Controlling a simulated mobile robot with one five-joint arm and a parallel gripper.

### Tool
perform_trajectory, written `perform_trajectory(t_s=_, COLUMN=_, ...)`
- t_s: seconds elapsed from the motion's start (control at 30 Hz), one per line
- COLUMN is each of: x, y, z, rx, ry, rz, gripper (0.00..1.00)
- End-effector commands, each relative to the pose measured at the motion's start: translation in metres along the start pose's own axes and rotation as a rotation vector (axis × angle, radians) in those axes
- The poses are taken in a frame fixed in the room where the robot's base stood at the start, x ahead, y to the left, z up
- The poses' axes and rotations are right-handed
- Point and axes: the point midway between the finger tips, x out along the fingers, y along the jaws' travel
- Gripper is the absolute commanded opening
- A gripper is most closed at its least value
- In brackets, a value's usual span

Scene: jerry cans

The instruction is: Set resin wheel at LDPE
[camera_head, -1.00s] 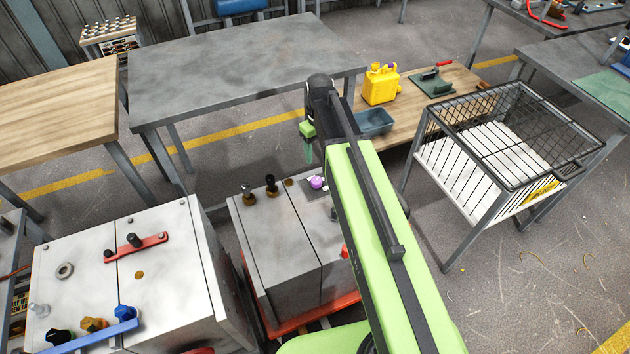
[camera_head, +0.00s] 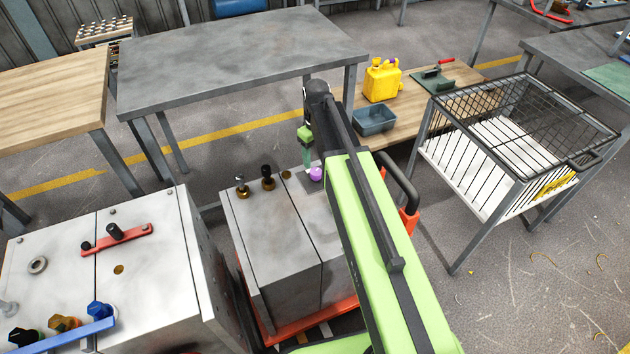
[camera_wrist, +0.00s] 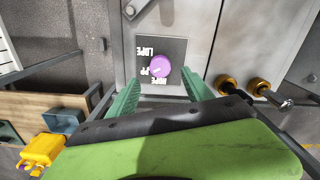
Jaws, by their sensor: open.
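The resin wheel is a small purple knob (camera_wrist: 159,65) on a dark grey plate (camera_wrist: 174,48) set in a grey metal top. In the head view the knob (camera_head: 316,174) is just below my gripper (camera_head: 307,158). In the wrist view my gripper (camera_wrist: 160,80) is open, its green fingers apart on either side below the knob. It holds nothing, and contact with the knob is not clear.
Another cabinet (camera_head: 150,270) with a red lever is at left. A yellow jerry can (camera_head: 382,82) and blue-grey bin (camera_head: 375,120) sit on a low bench; a wire cart (camera_head: 490,165) stands right.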

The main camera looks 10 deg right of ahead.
Motion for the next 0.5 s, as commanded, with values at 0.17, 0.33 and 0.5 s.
perform_trajectory(t_s=0.17, x=0.048, y=0.0, z=0.0, rx=0.0, ry=0.0, rz=0.0, gripper=0.59)
perform_trajectory(t_s=0.33, x=0.071, y=-0.001, z=0.0, rx=-0.001, ry=0.0, rz=0.0, gripper=0.59)
perform_trajectory(t_s=0.5, x=0.073, y=-0.001, z=0.0, rx=-0.001, ry=0.0, rz=0.0, gripper=0.59)
